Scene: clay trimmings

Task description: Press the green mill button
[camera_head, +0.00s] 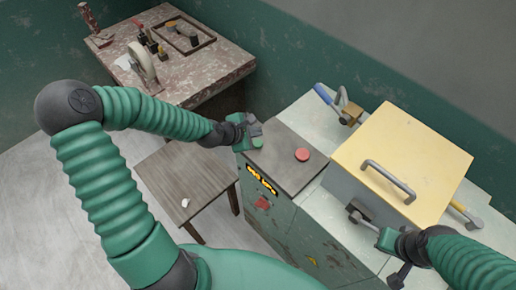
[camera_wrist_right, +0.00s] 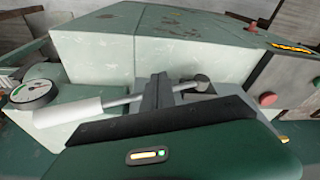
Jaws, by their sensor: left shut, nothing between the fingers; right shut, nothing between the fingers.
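The mill is a pale green cabinet (camera_head: 300,232) with a dark top plate (camera_head: 285,170). A red round button (camera_head: 302,154) stands on that plate. In the right wrist view, a small green button (camera_wrist_right: 257,118) sits near a red button (camera_wrist_right: 268,99) on the cabinet's side. I cannot clearly make out the green button in the head view. My left gripper (camera_head: 256,132) is shut and empty at the plate's back left corner; contact is unclear. My right gripper (camera_head: 358,212) is shut and empty beside the yellow lid; its fingers (camera_wrist_right: 155,95) show in the wrist view.
A brown stool (camera_head: 185,180) stands left of the cabinet. A stained worktable (camera_head: 200,85) with tools is at the back. A gauge (camera_wrist_right: 33,90) shows in the wrist view.

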